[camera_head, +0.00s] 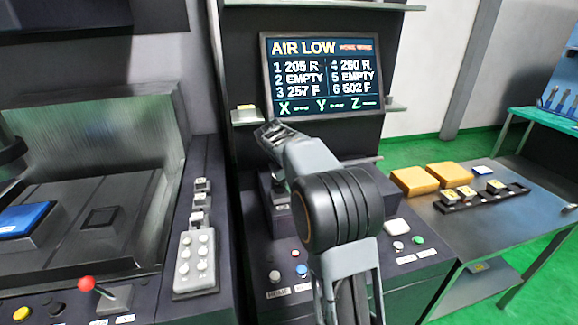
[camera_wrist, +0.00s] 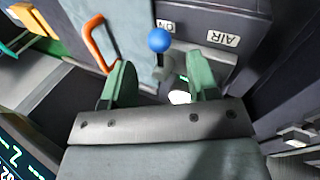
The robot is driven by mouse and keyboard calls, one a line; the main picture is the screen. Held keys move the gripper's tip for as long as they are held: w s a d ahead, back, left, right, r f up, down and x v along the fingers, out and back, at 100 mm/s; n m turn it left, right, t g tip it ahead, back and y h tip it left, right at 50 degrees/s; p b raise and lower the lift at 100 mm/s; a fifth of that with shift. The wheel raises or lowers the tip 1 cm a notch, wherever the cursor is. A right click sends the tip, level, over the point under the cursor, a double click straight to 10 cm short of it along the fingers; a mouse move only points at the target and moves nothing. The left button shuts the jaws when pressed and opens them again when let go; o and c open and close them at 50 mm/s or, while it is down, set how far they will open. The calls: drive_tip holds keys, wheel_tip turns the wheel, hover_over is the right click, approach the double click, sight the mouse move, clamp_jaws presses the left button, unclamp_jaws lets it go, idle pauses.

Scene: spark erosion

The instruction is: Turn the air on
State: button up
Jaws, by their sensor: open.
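The air lever has a blue ball knob (camera_wrist: 158,40) on a grey stem and shows in the wrist view. An "ON" label (camera_wrist: 166,25) is just beyond the knob, and an "AIR" label (camera_wrist: 223,38) is to its right. My gripper (camera_wrist: 159,62) is open and empty, its two green fingers to either side of the stem's line in the picture. I cannot tell how far the fingertips are from the lever. In the head view I cannot make out the lever. The screen (camera_head: 320,75) there reads "AIR LOW".
In the wrist view an orange handle (camera_wrist: 100,42) stands left of the left finger. In the head view, my arm crosses in front of the control panel with buttons (camera_head: 301,270).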

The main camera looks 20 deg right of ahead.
drive_tip(key=v, duration=0.9)
